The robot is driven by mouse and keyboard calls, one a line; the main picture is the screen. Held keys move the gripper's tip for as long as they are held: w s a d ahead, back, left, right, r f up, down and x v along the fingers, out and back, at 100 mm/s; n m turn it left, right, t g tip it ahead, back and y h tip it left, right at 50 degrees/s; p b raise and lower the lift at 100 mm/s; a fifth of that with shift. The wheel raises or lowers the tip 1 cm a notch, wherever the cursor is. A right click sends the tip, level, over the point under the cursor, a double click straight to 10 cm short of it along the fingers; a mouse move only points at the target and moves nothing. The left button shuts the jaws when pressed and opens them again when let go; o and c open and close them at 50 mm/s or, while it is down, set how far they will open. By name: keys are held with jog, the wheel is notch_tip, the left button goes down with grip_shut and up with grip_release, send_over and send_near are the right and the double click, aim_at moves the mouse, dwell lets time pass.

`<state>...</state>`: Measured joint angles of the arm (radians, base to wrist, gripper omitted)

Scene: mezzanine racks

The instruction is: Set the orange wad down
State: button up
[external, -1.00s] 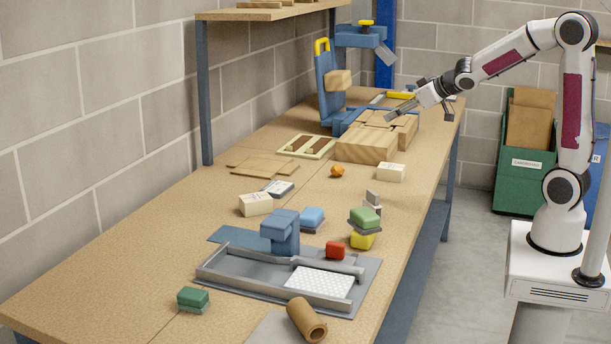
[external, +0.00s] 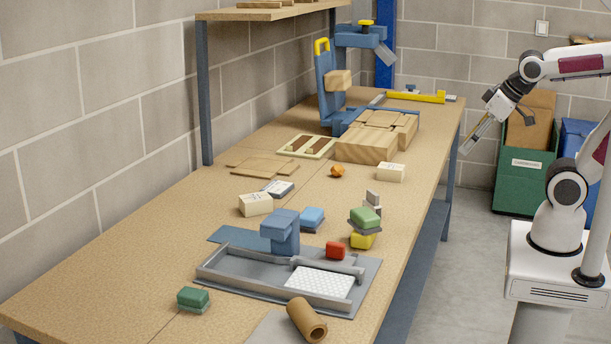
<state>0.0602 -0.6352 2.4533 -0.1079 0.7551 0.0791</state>
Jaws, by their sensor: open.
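The orange wad (external: 337,171) is a small round lump resting on the wooden workbench (external: 240,190), between the wooden blocks and the blue-topped press. My gripper (external: 466,146) is open and empty. It hangs in the air near the bench's right edge, well to the right of the wad and pointing down to the left.
Wooden blocks (external: 366,148) and a white box (external: 390,172) stand close to the wad. A grey tray fixture (external: 226,271) with a blue block lies nearer the front. A green bin (external: 520,183) with cardboard stands on the floor behind my gripper.

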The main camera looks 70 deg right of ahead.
jog(key=s+a+f+n+y, duration=0.1)
jog(key=s+a, duration=0.2)
jog(key=s, duration=0.2)
jog(key=shift+a+f+g, duration=0.2)
jog(key=shift+a+g, duration=0.1)
jog(key=shift+g, duration=0.1)
jog(key=shift+s, duration=0.1)
dwell(0.8)
